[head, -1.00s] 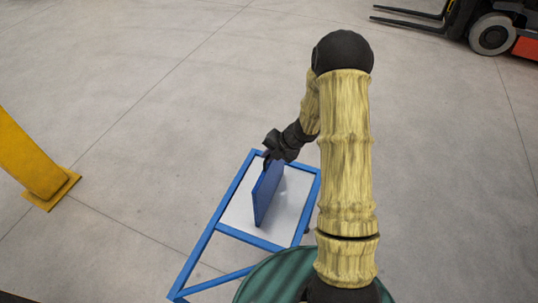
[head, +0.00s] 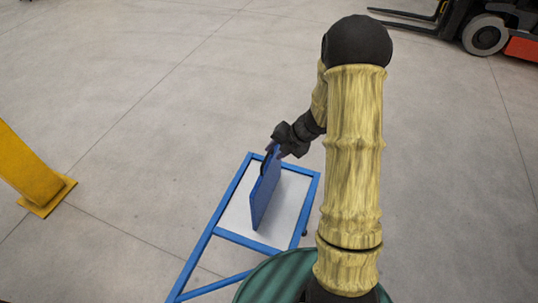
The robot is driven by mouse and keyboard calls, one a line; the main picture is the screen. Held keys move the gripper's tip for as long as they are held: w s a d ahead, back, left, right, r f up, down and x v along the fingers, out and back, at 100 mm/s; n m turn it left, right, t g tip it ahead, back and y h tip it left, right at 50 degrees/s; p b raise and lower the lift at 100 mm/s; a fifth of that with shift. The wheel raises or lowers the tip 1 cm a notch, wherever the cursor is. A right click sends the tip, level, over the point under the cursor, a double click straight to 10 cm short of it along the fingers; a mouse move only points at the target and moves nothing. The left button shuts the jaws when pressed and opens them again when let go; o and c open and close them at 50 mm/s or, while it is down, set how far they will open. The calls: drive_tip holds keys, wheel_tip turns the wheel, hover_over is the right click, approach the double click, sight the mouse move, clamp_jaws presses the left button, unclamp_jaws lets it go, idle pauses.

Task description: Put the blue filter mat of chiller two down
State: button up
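The blue filter mat (head: 264,195) is a thin flat panel standing on edge, steeply tilted, over the pale top of a blue-framed cart (head: 236,212). My gripper (head: 271,154) is at the mat's upper end and appears shut on it. The fingers are small and dark here, partly hidden against the mat. The mat's lower end appears close to the cart's top; I cannot tell whether it touches.
The pale cart top is bare on both sides of the mat. A green ribbed round surface (head: 268,281) is at the bottom. A yellow post (head: 32,170) stands left, a forklift (head: 486,35) at top right. Open concrete floor surrounds the cart.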

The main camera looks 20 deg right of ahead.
drive_tip(key=v, duration=0.4)
drive_tip(key=shift+s+d+r, duration=0.1)
drive_tip(key=shift+d+r, duration=0.05)
drive_tip(key=shift+r, duration=0.15)
drive_tip(key=s+a+r+m+h, duration=0.1)
drive_tip(key=s+r+m+h, duration=0.1)
drive_tip(key=s+m, duration=0.3)
drive_tip(key=s+a+r+m+g+h, duration=0.1)
drive_tip(key=s+r+m, duration=0.3)
drive_tip(key=m, duration=1)
drive_tip(key=s+a+r+m+h, duration=0.2)
drive_tip(key=s+a+m, duration=0.1)
drive_tip(key=s+m, duration=0.5)
drive_tip(key=shift+a+r+m+h, duration=0.15)
drive_tip(key=shift+r+m+h, duration=0.2)
drive_tip(key=shift+m, duration=0.55)
drive_tip(key=shift+o, duration=0.5)
drive_tip(key=shift+s, duration=0.1)
